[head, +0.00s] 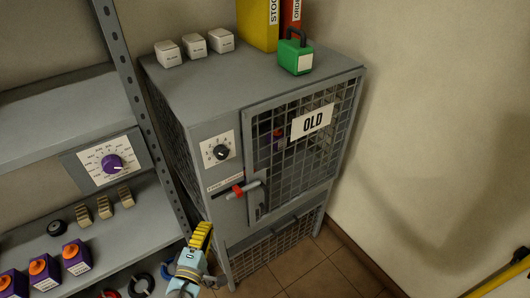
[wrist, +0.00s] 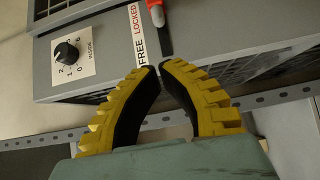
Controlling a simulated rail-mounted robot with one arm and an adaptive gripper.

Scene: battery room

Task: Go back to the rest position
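My gripper (head: 201,232) has yellow ribbed fingers and stands low in front of the grey cabinet's left front edge in the head view. In the wrist view my gripper (wrist: 160,67) has its fingertips brought together, with nothing visible between them. The grey mesh cabinet (head: 195,88) has a closed mesh door with an "OLD" sign (head: 312,121). A red-marked latch (head: 238,190) is beside the door; its red part (wrist: 155,5) and the FREE/LOCKED label (wrist: 138,35) lie beyond my fingertips, apart from them.
A dial (head: 221,152) is on the cabinet front. White blocks (head: 194,46), a green padlock-shaped item (head: 296,55) and binders (head: 258,22) stand on top. A shelf rack (head: 130,90) at left holds a purple dial (head: 112,163) and purple-orange units (head: 76,257). Floor (head: 300,272) shows at front right.

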